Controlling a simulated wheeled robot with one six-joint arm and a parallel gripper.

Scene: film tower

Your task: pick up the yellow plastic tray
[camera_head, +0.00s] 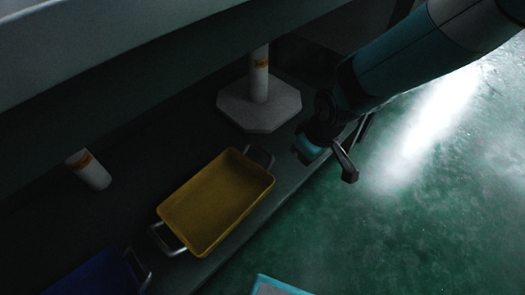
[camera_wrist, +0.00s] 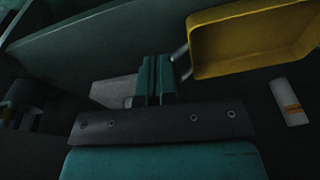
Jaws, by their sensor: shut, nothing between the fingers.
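The yellow plastic tray (camera_head: 217,196) lies on a dark low shelf in the head view, with a grey metal handle at each end. It is open at the top and looks empty. My gripper (camera_head: 347,172) is to the right of the tray, apart from it, near the shelf's outer edge. In the wrist view the yellow tray (camera_wrist: 256,40) is at the upper right, partly cut off by the frame. There my gripper (camera_wrist: 156,62) has its teal fingers together, with nothing held. A tray handle shows just right of the fingers in that view.
A grey octagonal foot with a white post (camera_head: 259,105) stands behind the tray, near my gripper. A white cylinder (camera_head: 90,170) is at the left. A blue tray (camera_head: 98,276) is at the lower left. A pale surface (camera_head: 110,35) overhangs the shelf. Green floor (camera_head: 420,200) lies open at right.

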